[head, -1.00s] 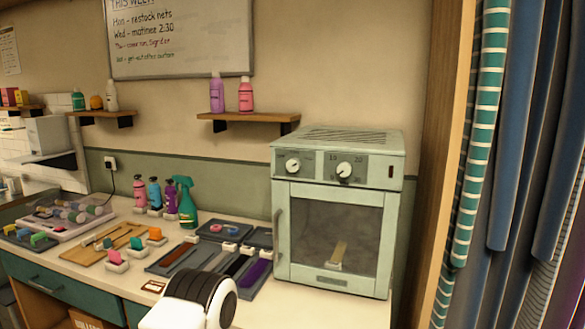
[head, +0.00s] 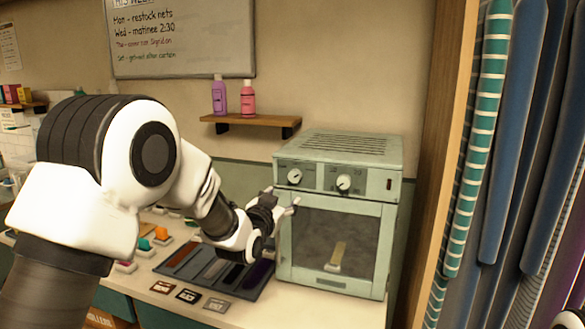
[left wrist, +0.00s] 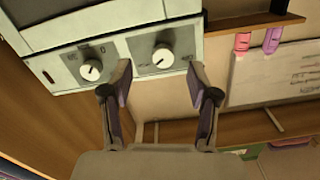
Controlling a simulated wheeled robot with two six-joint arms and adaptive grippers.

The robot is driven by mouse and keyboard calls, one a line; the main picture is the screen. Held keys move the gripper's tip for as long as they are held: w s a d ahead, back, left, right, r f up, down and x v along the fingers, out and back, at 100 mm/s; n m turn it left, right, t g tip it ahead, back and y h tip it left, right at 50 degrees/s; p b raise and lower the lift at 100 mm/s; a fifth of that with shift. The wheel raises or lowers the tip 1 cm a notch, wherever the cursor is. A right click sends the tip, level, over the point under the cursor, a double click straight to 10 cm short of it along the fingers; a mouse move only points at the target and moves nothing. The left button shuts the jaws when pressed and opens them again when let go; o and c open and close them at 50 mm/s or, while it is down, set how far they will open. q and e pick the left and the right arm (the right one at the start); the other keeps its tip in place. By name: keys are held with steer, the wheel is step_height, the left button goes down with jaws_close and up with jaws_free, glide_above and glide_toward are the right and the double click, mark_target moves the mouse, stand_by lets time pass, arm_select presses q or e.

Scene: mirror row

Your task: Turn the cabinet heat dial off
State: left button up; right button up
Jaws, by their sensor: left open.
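The pale green cabinet (head: 391,240) stands at the right end of the counter. Its top panel carries a left dial (head: 294,177) and a right dial (head: 343,183), both white with a dark pointer. I cannot read which is labelled heat. My left gripper (head: 284,197) is open and empty just in front of the cabinet's upper left front, below the left dial. The left wrist view looks upside down. There the left gripper's fingertips (left wrist: 160,78) straddle the line to one dial (left wrist: 162,58), seemingly apart from it; the other dial (left wrist: 91,70) lies outside the fingers.
A dark tray (head: 215,268) with coloured strips and several small label cards (head: 187,296) lie on the counter left of the cabinet. A shelf (head: 250,120) with two bottles hangs above.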

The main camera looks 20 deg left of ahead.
mark_target(293, 177)
arm_select(q)
steer(key=w+p, duration=0.1)
steer(key=w, duration=0.1)
steer(key=w+r+p, duration=0.1)
steer(key=w, duration=0.2)
steer(key=w+r+p, duration=0.1)
steer(key=w, duration=0.1)
steer(key=shift+w+d+r, duration=0.15)
steer(key=shift+w+r, duration=0.1)
steer(key=shift+w, duration=0.45)
steer(key=shift+f, duration=0.1)
jaws_close()
